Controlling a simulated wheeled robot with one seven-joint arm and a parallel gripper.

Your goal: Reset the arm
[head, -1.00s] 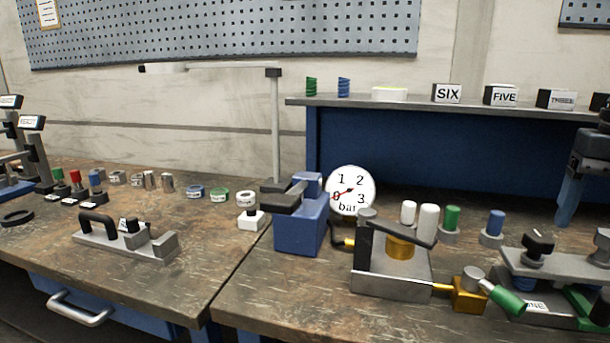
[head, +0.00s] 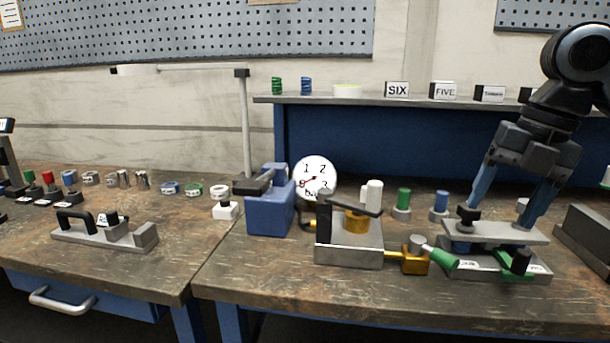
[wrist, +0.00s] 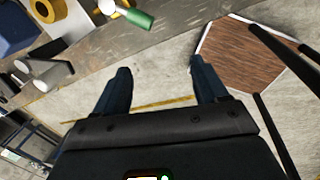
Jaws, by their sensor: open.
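Which thing the task calls the arm is not clear. A fixture with a raised grey plate (head: 500,233), a black knob and a green base stands on the right bench. A thin horizontal arm (head: 190,68) on an upright post (head: 244,130) is at the back left. My gripper (head: 503,212) points down at the grey plate in the head view, fingers apart and empty. Its depth relative to the plate is hard to tell. In the wrist view my gripper (wrist: 160,75) has only floor between its fingers; a green handle (wrist: 138,18) is beyond them.
A metal block with a black lever (head: 350,240), a dial gauge (head: 316,178) and a blue block (head: 270,212) stand left of the fixture. A dark grey block (head: 585,238) is to the right. A brown-topped stool (wrist: 240,60) stands on the floor.

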